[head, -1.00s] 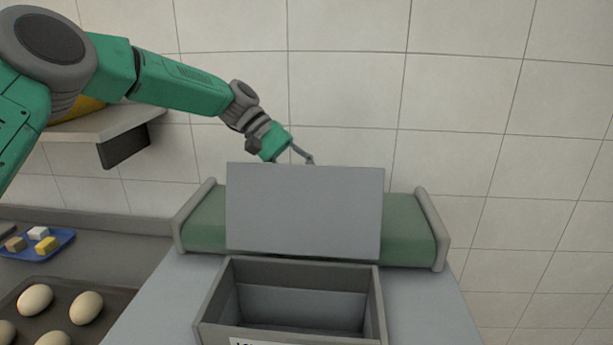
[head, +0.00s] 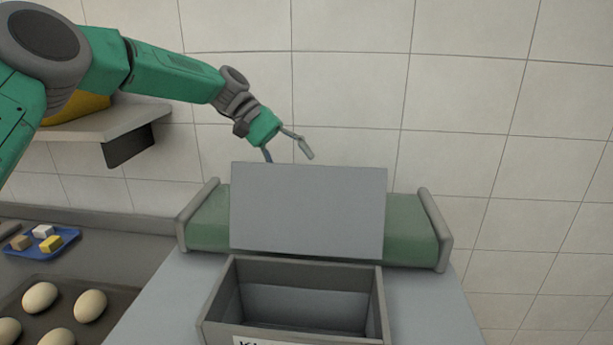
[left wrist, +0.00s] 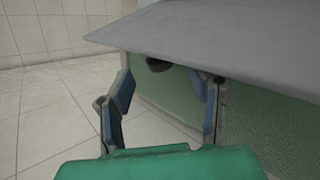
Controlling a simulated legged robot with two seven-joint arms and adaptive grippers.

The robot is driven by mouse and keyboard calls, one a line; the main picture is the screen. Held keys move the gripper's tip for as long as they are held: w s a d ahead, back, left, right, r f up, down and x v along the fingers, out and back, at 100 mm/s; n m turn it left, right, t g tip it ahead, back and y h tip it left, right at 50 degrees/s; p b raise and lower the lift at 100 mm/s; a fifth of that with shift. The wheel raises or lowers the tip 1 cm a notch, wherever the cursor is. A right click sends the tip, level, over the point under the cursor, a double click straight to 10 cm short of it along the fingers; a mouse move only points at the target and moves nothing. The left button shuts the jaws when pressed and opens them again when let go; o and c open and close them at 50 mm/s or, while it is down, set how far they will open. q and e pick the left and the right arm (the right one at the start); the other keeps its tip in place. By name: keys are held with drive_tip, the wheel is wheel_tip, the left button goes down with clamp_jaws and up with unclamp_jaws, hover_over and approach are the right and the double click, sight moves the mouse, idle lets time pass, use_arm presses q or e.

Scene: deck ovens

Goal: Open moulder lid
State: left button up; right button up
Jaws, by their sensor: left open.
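One finger's tip is partly hidden behind the lid. In the left wrist view, the open fingers (left wrist: 161,88) are below a grey panel (left wrist: 220,38), beside a green surface (left wrist: 250,125). A dark round part (left wrist: 159,64) shows between them. My right gripper is not seen.
A tray of dough balls (head: 90,306) and a blue tray (head: 68,236) with small blocks are on the left counter. A wall shelf (head: 110,122) is under my left arm. The tiled wall is behind; the space right of the lid is free.

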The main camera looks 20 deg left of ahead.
use_arm(q)
drive_tip(key=v, duration=0.8)
drive_tip(key=shift+a, duration=0.1)
drive_tip(key=shift+f, duration=0.1)
